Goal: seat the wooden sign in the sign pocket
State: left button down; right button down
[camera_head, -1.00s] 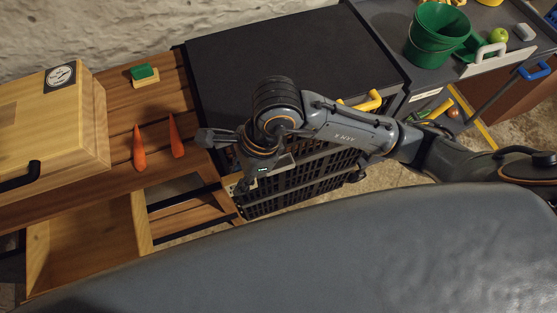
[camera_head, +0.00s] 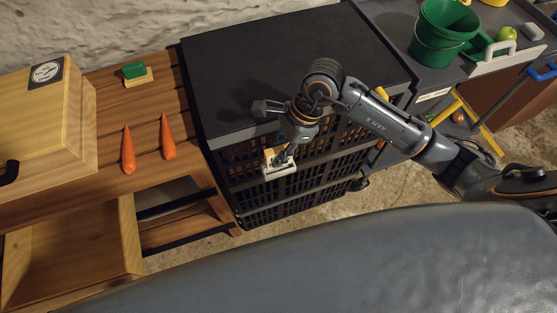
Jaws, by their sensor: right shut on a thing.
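My right gripper (camera_head: 283,160) points down in front of the black slatted crate stack (camera_head: 300,190). It is shut on a small pale piece, which I take to be the wooden sign (camera_head: 270,173). The sign shows as a light plate low in the jaws, in front of the upper crate slats. Its upper part is partly hidden by the fingers. I cannot tell whether it touches the crates. I cannot make out the sign pocket. My left gripper is not in view.
A wooden bench at left holds two carrots (camera_head: 128,152), a green-topped block (camera_head: 134,70) and a wooden box (camera_head: 40,120). The dark top (camera_head: 270,60) above the crates is clear. A green bucket (camera_head: 442,35) and green apple (camera_head: 508,33) stand at right.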

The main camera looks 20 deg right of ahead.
notch_tip(320, 180, down, 2)
jog(key=shift+f, duration=0.15)
jog(key=shift+f+b, duration=0.4)
jog(key=shift+f, duration=0.1)
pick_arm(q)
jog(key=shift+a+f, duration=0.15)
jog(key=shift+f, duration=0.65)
pick_arm(e)
jog(key=shift+r, duration=0.1)
jog(key=shift+f, duration=0.2)
jog(key=c, duration=1.2)
grip_release()
jog(key=shift+r, duration=0.1)
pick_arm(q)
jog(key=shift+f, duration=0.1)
